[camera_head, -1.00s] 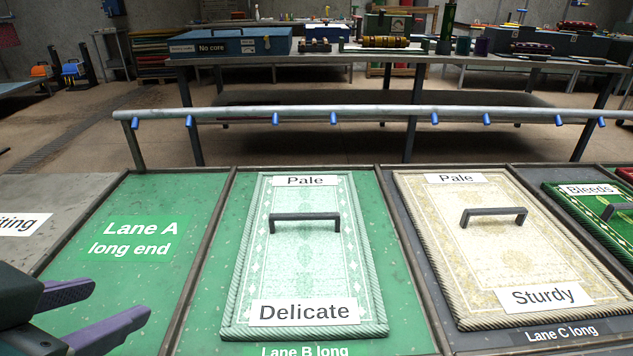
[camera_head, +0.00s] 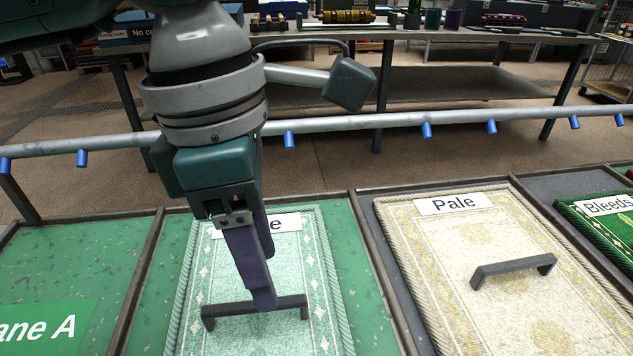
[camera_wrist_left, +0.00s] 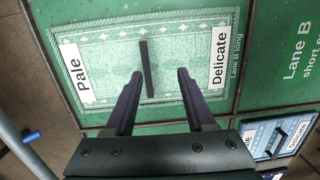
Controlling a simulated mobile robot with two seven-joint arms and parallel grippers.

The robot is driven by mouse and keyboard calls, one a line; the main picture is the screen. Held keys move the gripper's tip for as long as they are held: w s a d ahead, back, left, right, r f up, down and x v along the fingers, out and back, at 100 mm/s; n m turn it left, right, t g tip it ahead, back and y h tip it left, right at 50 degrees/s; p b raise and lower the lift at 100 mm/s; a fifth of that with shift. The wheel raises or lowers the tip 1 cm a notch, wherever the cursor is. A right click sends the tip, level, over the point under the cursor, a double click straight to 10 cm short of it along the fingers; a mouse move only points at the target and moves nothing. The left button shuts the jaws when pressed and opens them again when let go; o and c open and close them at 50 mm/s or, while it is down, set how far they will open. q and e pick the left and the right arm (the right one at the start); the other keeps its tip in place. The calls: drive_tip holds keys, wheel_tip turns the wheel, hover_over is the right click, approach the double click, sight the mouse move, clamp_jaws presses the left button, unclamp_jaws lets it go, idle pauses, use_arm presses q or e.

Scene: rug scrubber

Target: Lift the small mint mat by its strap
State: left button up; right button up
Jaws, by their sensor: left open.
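The mint mat (camera_head: 297,262) lies flat in its green lane, under my left arm; its "Pale" label is partly covered by the gripper. Its dark grey strap (camera_head: 222,310) stands up as a bar across the mat. My left gripper (camera_head: 264,302) points down at the strap, open, with its purple fingers overlapping the bar's middle in the head view. In the left wrist view the strap (camera_wrist_left: 147,68) runs lengthwise between the two open fingertips (camera_wrist_left: 159,76), on the mat (camera_wrist_left: 180,45) with "Pale" and "Delicate" labels. I cannot tell whether the fingers touch it. My right gripper is out of view.
A cream mat (camera_head: 450,250) with its own strap (camera_head: 512,268) lies to the right, and a darker green mat (camera_head: 610,230) beyond it. A metal rail (camera_head: 350,124) with blue pegs runs behind the lanes. A small blue mat (camera_wrist_left: 270,140) shows in the wrist view.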

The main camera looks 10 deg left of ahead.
sight(250, 305)
use_arm(q)
drive_tip(key=a, duration=0.1)
drive_tip(key=w+a+f+y, duration=0.1)
drive_tip(key=shift+w+a, duration=0.2)
drive_tip(key=shift+a, duration=0.15)
wheel_tip(250, 305, down, 3)
drive_tip(key=shift+s+r, duration=0.15)
drive_tip(key=f, duration=0.6)
drive_tip(key=shift+w+a+f, duration=0.1)
drive_tip(key=shift+w+a, duration=0.05)
drive_tip(key=shift+w, duration=0.05)
clamp_jaws()
idle(0.7)
